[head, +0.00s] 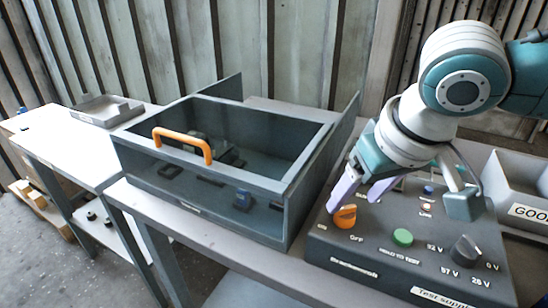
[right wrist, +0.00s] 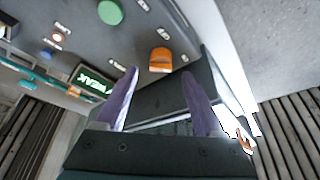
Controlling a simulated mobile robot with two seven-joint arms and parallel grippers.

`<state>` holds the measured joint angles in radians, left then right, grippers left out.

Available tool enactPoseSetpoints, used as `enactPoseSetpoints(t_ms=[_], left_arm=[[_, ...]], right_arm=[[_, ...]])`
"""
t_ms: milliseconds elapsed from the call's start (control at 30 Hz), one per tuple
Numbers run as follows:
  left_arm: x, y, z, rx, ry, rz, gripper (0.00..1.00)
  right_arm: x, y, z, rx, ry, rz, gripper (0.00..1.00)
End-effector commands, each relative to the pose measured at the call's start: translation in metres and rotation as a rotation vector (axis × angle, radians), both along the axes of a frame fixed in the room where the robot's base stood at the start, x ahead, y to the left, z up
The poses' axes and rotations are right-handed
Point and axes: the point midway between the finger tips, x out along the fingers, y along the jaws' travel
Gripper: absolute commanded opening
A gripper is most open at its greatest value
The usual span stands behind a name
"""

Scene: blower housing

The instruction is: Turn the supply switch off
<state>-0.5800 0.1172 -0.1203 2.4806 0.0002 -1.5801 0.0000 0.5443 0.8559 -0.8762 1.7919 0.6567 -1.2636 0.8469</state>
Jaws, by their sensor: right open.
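The supply switch is an orange rotary knob (head: 345,216) on the left part of the dark grey test supply box (head: 400,262), with an OFF label beside it. It also shows in the right wrist view (right wrist: 160,60), just beyond the fingertips. My right gripper (head: 362,190) is open, its two purple fingers spread and empty. In the head view the fingertips are close above and behind the knob; I cannot tell if they touch it. In the right wrist view (right wrist: 158,74) the knob lies between the finger lines. My left gripper is not in view.
The box also carries a green button (head: 403,237), a black knob (head: 466,250) and a lit display (right wrist: 92,80). A grey enclosure with an orange handle (head: 183,142) stands left of it. A GOOD bin (head: 520,185) is at right. A shallow tray (head: 106,110) sits far left.

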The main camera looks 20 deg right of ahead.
Motion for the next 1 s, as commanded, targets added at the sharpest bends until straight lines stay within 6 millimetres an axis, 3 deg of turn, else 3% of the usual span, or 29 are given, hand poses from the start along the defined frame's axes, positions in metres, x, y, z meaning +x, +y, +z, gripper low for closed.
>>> enactPoseSetpoints(t_ms=[200, 567, 1000], left_arm=[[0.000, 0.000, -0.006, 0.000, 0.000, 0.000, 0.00], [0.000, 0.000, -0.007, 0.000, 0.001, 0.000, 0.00], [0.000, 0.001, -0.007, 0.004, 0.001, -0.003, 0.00]], right_arm=[[0.010, -0.001, -0.026, 0.000, 0.000, 0.000, 0.70], [0.012, -0.001, -0.030, -0.001, -0.001, 0.003, 0.69], [0.012, -0.001, -0.030, -0.001, -0.001, 0.002, 0.20]])
